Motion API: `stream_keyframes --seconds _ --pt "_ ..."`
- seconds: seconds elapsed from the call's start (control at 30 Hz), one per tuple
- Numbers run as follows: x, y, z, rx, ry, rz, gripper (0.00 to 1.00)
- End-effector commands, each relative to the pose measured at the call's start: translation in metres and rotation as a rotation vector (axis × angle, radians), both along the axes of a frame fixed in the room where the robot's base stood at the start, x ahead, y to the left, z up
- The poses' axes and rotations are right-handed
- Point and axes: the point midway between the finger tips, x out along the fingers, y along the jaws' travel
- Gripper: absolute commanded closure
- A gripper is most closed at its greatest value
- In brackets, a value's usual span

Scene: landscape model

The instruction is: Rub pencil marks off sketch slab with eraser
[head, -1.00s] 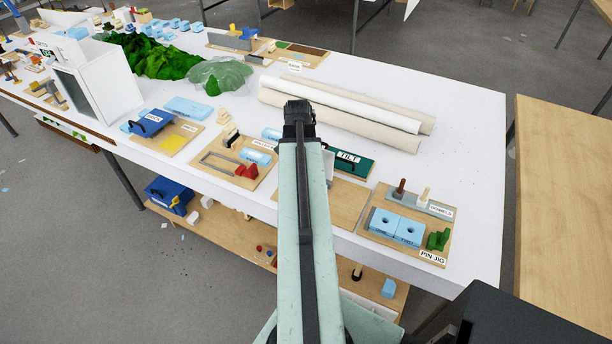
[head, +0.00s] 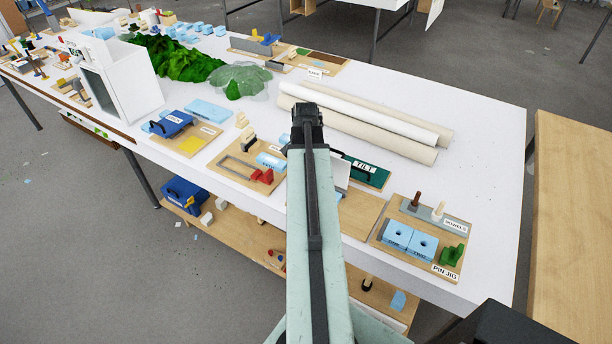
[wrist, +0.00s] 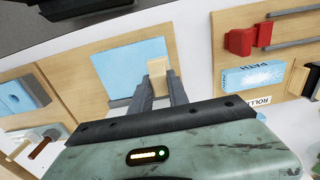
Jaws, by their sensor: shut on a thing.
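My gripper (wrist: 159,88) is shut on a pale beige block, which looks like the eraser (wrist: 157,69), in the wrist view. The block's end overlaps the right part of a plain light-blue slab (wrist: 122,62), which looks like the sketch slab. I cannot tell whether block and slab touch. The slab is at a wooden board (wrist: 190,40), with a grey strip along its near edge. I make out no pencil marks on it. In the head view my arm hides the fingers, the eraser and most of that board (head: 362,212); a pale tilted panel edge (head: 342,172) shows beside my arm.
The pin jig board (head: 400,262) with blue blocks and dowels lies to the right. A board with a red-ended frame (head: 225,165) and blue block lies left. The table's right end is clear.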

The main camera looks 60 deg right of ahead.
Motion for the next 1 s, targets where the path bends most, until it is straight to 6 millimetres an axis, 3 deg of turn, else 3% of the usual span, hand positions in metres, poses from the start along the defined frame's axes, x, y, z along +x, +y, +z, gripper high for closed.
stream_keyframes --seconds 0.1,0.4,0.77,1.0 --pt "0.0 0.0 0.021 0.0 0.0 0.0 1.0" --pt "0.0 0.0 0.054 0.0 0.0 0.0 1.0" --pt "0.0 0.0 0.055 0.0 0.0 0.0 1.0" --pt "0.0 0.0 0.08 0.0 0.0 0.0 1.0"
